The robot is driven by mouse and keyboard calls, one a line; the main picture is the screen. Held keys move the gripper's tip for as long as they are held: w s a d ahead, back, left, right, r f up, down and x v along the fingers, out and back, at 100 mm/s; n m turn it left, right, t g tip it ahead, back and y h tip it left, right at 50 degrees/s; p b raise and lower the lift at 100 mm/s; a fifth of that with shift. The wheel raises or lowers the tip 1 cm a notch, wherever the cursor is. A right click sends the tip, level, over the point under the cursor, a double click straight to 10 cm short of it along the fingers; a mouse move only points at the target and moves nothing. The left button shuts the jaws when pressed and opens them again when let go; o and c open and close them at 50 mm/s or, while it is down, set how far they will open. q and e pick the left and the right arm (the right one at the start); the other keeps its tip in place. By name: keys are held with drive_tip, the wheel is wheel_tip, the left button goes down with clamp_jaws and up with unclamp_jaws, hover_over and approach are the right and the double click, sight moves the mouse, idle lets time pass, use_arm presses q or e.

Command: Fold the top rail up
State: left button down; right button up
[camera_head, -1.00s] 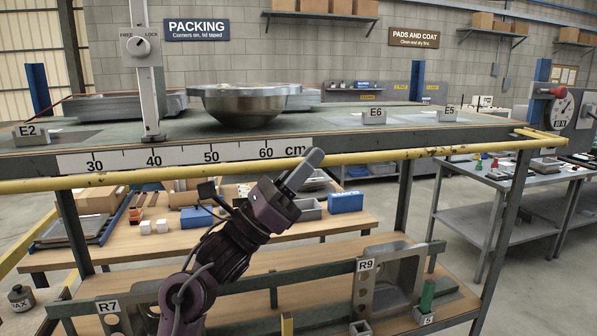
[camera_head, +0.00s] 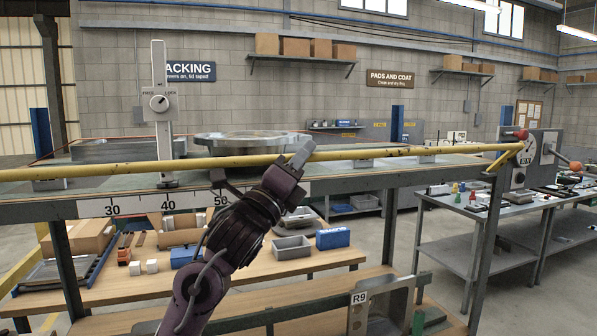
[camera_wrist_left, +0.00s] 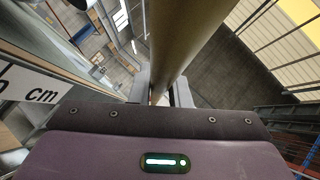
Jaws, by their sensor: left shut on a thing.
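The top rail (camera_head: 400,152) is a long yellow bar with dark scuffs. It runs across the head view along the front of the upper bench, above its front edge and the cm scale. A short yellow arm (camera_head: 503,160) joins it at its right end. My left gripper (camera_head: 303,150) is shut on the rail near its middle, reaching up from below. In the left wrist view the rail (camera_wrist_left: 182,38) passes between the two fingers (camera_wrist_left: 158,90). My right gripper is not in view.
A round metal basin (camera_head: 255,140) and a post with a lock knob (camera_head: 160,103) stand on the bench behind the rail. A lower wooden shelf holds bins and a blue box (camera_head: 332,238).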

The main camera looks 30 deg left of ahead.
use_arm(q)
drive_tip(key=shift+w+a+r, duration=0.4)
drive_tip(key=shift+a+r, duration=0.25)
drive_tip(key=shift+r, duration=0.05)
drive_tip(key=w+a+n+y, duration=0.1)
drive_tip(key=n, duration=0.1)
drive_tip(key=w+a+r+n+g+y+p, duration=0.1)
drive_tip(key=w+a+n+y, duration=0.1)
drive_tip(key=shift+w+a+g, duration=0.3)
drive_tip(key=shift+f, duration=0.1)
drive_tip(key=c, duration=1.7)
unclamp_jaws()
drive_tip(key=shift+c, duration=0.2)
drive_tip(key=o, duration=0.4)
drive_tip(key=shift+a, duration=0.15)
